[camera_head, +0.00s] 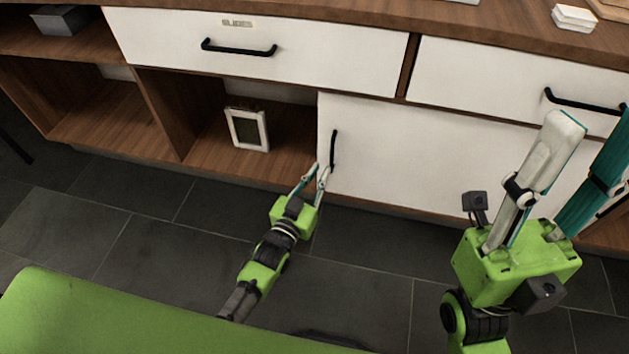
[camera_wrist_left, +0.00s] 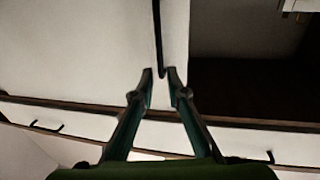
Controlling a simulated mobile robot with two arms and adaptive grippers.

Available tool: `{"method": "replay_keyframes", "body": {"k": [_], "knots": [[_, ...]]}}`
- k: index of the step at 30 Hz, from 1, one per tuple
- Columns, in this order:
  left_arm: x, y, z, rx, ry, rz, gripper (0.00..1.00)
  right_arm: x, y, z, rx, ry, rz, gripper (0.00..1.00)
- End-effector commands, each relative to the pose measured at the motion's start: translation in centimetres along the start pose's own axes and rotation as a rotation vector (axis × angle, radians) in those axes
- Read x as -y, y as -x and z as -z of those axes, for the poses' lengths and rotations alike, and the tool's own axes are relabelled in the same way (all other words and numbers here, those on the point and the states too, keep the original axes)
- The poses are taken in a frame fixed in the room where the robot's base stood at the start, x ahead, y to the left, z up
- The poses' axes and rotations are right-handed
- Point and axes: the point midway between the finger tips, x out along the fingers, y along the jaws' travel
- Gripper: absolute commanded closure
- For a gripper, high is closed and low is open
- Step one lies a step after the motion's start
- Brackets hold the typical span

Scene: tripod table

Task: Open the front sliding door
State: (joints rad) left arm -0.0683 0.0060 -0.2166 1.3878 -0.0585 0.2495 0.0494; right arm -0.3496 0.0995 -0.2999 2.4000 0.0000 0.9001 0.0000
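The front sliding door (camera_head: 430,160) is a white panel low on the cabinet, right of the open brown compartments. Its black vertical handle (camera_head: 334,150) is near its left edge. My left gripper (camera_head: 322,168) is at the lower end of this handle. In the left wrist view, the handle (camera_wrist_left: 158,38) runs down between the fingertips of my left gripper (camera_wrist_left: 160,72), which stand a small gap apart; I cannot tell if either touches it. My right gripper (camera_head: 597,118) is open and empty, in front of the right part of the cabinet.
White drawers with black handles, a left drawer (camera_head: 260,55) and a right drawer (camera_head: 500,85), sit above the door. A white picture frame (camera_head: 248,129) stands in the open compartment left of the door. The dark tiled floor (camera_head: 150,255) in front is clear.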

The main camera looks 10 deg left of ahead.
Motion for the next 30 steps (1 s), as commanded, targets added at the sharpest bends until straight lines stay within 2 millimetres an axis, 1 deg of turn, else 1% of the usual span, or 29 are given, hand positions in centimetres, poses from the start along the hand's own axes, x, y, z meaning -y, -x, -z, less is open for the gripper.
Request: {"method": "replay_keyframes", "body": {"k": [1,3,7,11,25,26,28,29,30], "knots": [[0.0,0.9,0.0,0.001,0.0,-0.001,0.86,0.0,0.0,0.0,0.0,0.0,0.0,0.6],[0.0,1.8,0.0,0.001,0.001,0.0,0.86,0.0,0.0,0.0,0.001,0.0,0.0,0.6],[0.0,2.7,0.0,-0.001,0.001,0.0,0.86,0.0,0.0,0.0,0.001,0.0,0.0,0.6],[0.0,3.0,0.1,-0.002,0.0,0.0,0.86,0.0,0.0,0.0,0.001,0.0,0.0,0.6],[-0.1,2.9,0.2,-0.006,0.0,-0.001,0.86,0.0,0.0,0.0,0.001,0.0,0.0,0.6],[-0.1,2.9,0.5,-0.013,0.0,-0.001,0.86,0.0,0.0,0.0,0.001,0.0,0.0,0.6],[-0.2,3.0,2.1,-0.05,0.0,-0.004,0.86,0.0,0.0,0.0,0.001,0.0,0.0,0.6],[-0.3,3.0,3.2,-0.076,0.0,-0.006,0.86,0.0,0.0,0.0,0.001,0.0,0.0,0.6],[-0.4,3.2,5.1,-0.123,-0.001,-0.01,0.86,0.0,0.0,0.0,0.001,0.0,0.0,0.6]]}}
